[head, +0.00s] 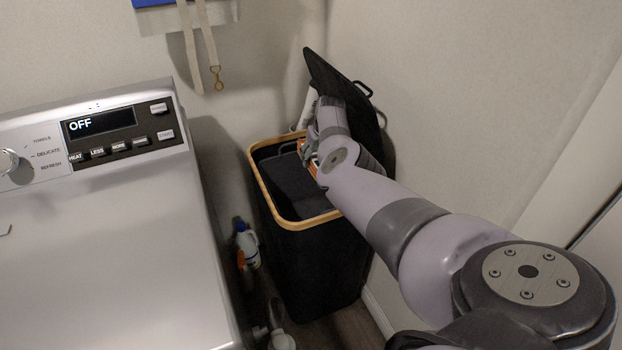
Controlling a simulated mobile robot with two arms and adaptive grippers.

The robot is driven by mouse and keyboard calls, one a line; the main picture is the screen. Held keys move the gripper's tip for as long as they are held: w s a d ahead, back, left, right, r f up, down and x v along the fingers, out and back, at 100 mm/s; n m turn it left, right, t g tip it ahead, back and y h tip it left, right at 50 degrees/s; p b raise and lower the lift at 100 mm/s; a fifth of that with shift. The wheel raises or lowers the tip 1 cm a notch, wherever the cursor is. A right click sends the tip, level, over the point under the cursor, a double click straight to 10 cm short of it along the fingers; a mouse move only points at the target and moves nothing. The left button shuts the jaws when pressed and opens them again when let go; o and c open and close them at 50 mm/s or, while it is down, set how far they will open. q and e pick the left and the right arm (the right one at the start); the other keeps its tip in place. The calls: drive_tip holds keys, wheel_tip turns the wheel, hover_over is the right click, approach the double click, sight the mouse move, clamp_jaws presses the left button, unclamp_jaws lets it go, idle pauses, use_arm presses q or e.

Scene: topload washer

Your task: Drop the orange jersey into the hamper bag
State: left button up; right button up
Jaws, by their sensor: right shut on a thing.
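The hamper bag (315,265) is black with a light wooden rim and stands in the corner, its black lid (340,85) raised at the back. My right arm reaches in from the right, and my right gripper (306,158) is over the hamper's opening. A small patch of orange cloth, the orange jersey (301,148), shows at the gripper, which is shut on it. My wrist hides most of the jersey and the gripper's fingers. Dark cloth or lining shows inside the hamper.
A washer (90,250) with a control panel reading OFF stands at the left. Bottles (246,243) stand on the floor in the narrow gap between washer and hamper. A beige strap (208,45) hangs on the back wall. A wall closes the right side.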

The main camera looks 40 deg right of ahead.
drive_tip(key=o, duration=1.4)
drive_tip(key=shift+s+a+r, duration=0.1)
drive_tip(key=shift+s+r, duration=0.25)
drive_tip(key=shift+r, duration=0.3)
drive_tip(key=v, duration=0.3)
drive_tip(key=shift+r, duration=0.1)
drive_tip(key=s+a, duration=0.1)
drive_tip(key=s, duration=0.2)
drive_tip(key=s+a, duration=0.1)
drive_tip(key=s, duration=0.3)
drive_tip(key=s+a, duration=0.2)
drive_tip(key=s, duration=0.2)
drive_tip(key=shift+s+r, duration=0.15)
drive_tip(key=shift+s, duration=0.1)
drive_tip(key=shift+d, duration=0.1)
